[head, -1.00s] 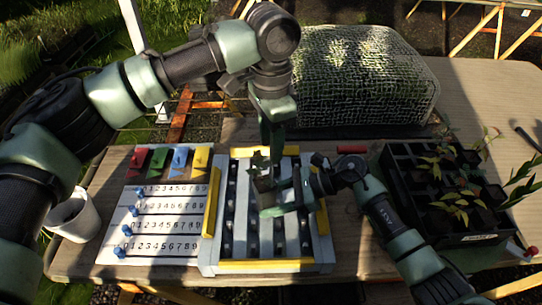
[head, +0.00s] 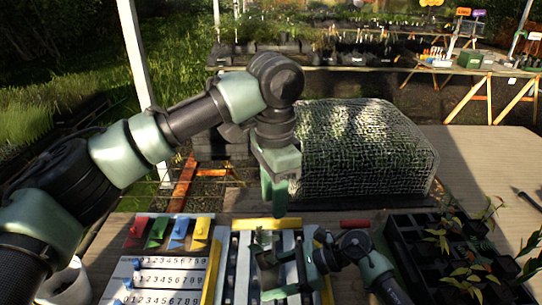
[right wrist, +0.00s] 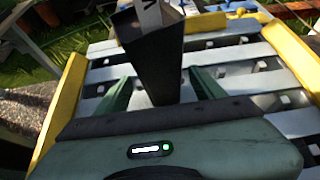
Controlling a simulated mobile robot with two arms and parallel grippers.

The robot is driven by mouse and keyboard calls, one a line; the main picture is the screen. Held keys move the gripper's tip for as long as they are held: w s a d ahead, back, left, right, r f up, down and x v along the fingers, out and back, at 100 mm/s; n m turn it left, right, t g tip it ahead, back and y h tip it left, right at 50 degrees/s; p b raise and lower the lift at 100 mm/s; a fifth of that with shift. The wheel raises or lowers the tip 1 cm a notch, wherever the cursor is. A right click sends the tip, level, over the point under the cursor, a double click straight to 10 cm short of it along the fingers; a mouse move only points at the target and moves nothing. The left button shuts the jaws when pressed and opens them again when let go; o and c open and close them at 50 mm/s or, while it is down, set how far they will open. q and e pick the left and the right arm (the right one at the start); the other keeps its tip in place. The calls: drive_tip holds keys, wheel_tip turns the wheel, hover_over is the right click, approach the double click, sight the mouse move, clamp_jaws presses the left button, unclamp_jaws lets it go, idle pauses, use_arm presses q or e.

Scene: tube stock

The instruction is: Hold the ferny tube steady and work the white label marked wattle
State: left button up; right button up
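A dark square tube (head: 264,239) stands in the slatted rack in the head view, with a little dark green at its top. In the right wrist view the tube (right wrist: 155,62) rises between my right fingers, and a white label (right wrist: 149,13) with a partly visible dark mark sticks up from it. My right gripper (head: 279,276) has its fingers spread around the tube, with slim gaps in the wrist view (right wrist: 160,92). My left gripper (head: 280,195) hangs above the rack's far edge, pointing down; its finger gap is unclear. The plant is hardly visible.
The rack has yellow edge bars (head: 266,224). To its left lies a numbered board (head: 160,265) with blue sliders and red, green, blue and yellow pieces. A mesh-covered block (head: 362,150) stands behind. A black crate of seedlings (head: 405,245) is at right, a white pot (head: 72,285) at left.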

idle(0.3)
drive_tip(key=v, duration=0.7)
drive_tip(key=shift+d+r, duration=0.1)
drive_tip(key=shift+d, duration=0.15)
